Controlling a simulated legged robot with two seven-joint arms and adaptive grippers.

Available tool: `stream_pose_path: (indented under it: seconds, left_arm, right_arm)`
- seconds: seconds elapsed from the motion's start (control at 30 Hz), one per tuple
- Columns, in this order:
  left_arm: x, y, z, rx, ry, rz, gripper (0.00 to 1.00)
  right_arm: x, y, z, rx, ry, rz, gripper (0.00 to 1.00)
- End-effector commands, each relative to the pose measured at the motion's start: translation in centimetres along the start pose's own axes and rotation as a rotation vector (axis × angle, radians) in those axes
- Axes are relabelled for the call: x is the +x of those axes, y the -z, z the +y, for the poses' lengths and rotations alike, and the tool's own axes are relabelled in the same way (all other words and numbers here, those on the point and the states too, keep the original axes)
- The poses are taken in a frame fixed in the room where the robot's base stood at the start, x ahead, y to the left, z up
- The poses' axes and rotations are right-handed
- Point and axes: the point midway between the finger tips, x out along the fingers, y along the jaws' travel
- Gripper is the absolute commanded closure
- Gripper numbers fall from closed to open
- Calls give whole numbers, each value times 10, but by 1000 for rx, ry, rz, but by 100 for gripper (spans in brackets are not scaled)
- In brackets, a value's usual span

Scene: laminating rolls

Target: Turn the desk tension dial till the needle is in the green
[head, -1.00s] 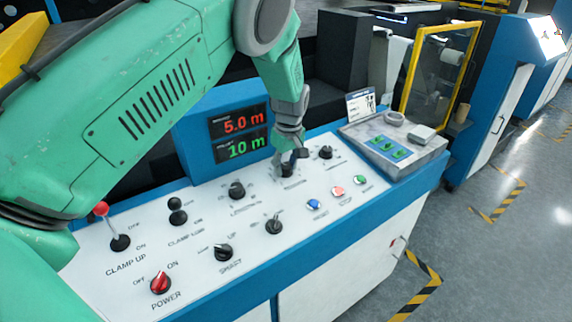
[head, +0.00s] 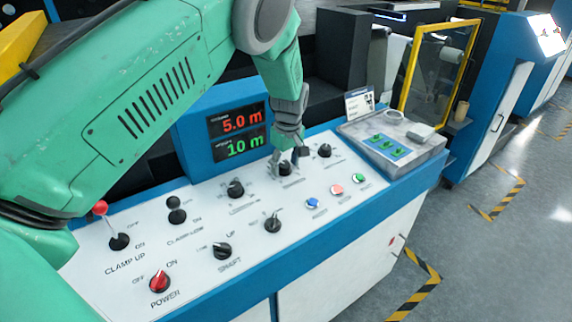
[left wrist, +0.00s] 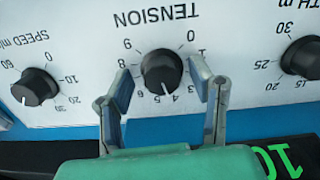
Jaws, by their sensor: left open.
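The black tension dial (left wrist: 162,70) sits on the white desk panel, upside down in the left wrist view, under the word TENSION. Its white pointer mark is near 4. It also shows in the head view (head: 285,169), partly covered by the gripper. My left gripper (left wrist: 160,76) is open, with one finger on each side of the dial and visible gaps between. In the head view, the left gripper (head: 289,160) reaches down over the dial from behind. No needle or green zone can be made out. My right gripper is not in view.
The speed dial (left wrist: 35,87) and length dial (left wrist: 302,57) flank the tension dial. A red and green display (head: 239,133) stands behind the panel. A grey button box (head: 392,142) stands at the panel's right end.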

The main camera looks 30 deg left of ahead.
Motion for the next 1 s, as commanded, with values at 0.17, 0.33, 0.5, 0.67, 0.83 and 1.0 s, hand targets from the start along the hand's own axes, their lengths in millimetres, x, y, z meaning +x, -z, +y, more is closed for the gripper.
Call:
stream_pose_path:
  seconds: [0.17,0.33,0.5,0.67,0.83,1.0]
  left_arm:
    - [-18,0,1,0,-2,1,51]
    - [-55,1,2,0,-4,2,51]
    - [-89,0,2,0,-1,1,51]
    - [-109,1,2,0,0,1,51]
    - [-117,0,2,0,3,-1,51]
    - [-117,0,2,1,2,-1,51]
  right_arm:
    - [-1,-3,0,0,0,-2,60]
    - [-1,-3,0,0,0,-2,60]
    - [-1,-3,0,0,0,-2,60]
    - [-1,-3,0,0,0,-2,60]
    - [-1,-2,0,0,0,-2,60]
    - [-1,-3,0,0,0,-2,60]
